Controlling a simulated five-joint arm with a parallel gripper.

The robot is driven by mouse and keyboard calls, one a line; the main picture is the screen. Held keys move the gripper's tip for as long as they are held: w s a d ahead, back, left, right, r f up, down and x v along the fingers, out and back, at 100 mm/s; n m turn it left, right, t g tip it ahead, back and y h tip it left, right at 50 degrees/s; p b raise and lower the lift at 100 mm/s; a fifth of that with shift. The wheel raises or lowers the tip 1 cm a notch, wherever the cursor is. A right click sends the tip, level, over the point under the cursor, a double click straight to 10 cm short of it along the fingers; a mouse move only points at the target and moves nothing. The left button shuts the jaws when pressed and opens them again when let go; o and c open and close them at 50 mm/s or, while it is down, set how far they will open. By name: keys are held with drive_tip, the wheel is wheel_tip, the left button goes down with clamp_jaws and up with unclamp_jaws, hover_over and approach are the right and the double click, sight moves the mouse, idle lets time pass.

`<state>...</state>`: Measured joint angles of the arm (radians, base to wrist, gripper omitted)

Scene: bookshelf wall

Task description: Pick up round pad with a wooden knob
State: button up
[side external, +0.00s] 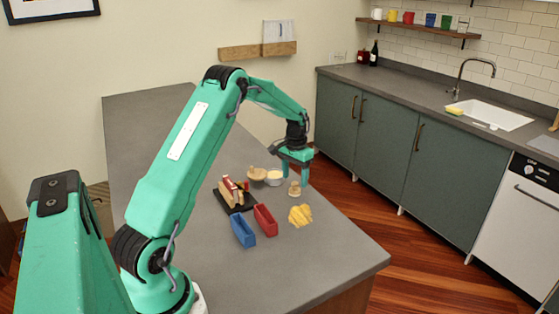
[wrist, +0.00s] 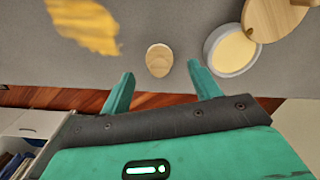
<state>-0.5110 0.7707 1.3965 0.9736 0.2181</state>
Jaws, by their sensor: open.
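The round pad with a wooden knob (side external: 294,188) stands upright on the grey counter, below my gripper in the side view. In the wrist view the pad (wrist: 159,60) shows from above as a pale wooden round, between and slightly beyond my fingertips. My gripper (side external: 295,173) points down over it with its fingers apart. The gripper (wrist: 160,72) is open and empty in the wrist view, one finger to each side of the pad. I cannot tell whether the fingertips reach down to the knob's height.
A shallow dish with cream contents (wrist: 232,51) and a wooden piece (wrist: 275,15) lie close to the right finger. The counter's front is clear.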

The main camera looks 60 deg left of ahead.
sight(295, 183)
drive_tip(key=shift+f, duration=2.15)
drive_tip(key=c, duration=1.1)
